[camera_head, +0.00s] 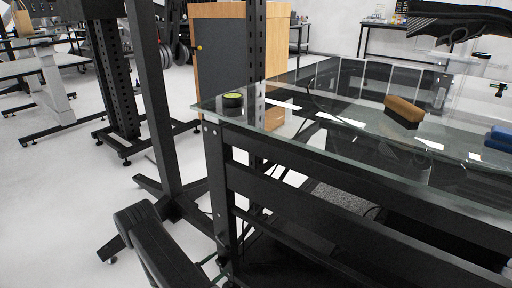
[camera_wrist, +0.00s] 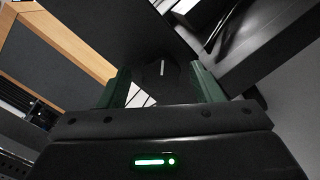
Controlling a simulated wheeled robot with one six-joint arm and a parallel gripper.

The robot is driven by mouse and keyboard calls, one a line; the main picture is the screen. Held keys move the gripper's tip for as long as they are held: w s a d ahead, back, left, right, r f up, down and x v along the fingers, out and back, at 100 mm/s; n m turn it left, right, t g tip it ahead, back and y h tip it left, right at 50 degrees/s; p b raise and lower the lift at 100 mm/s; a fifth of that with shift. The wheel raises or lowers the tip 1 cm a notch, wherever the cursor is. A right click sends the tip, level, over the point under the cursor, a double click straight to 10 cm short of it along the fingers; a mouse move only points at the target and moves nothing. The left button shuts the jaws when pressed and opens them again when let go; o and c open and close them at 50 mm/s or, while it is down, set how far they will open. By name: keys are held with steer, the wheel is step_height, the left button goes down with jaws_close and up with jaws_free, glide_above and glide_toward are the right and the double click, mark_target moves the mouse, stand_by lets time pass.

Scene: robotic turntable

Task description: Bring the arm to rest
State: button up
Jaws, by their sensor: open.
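My gripper (camera_wrist: 163,86) shows in the wrist view, with its two green fingers standing well apart. Nothing is visibly held between them. A dark shape with a small white mark shows behind the gap; I cannot tell what it is. A black arm-like part at the lower left of the head view may be mine, but the gripper itself cannot be made out there.
A glass-topped table (camera_head: 300,118) with a black frame fills the right. A wood-edged cabinet (camera_head: 222,65) stands behind. Pale floor is open at left.

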steer(key=n, duration=0.5)
steer(key=shift+t, duration=0.3)
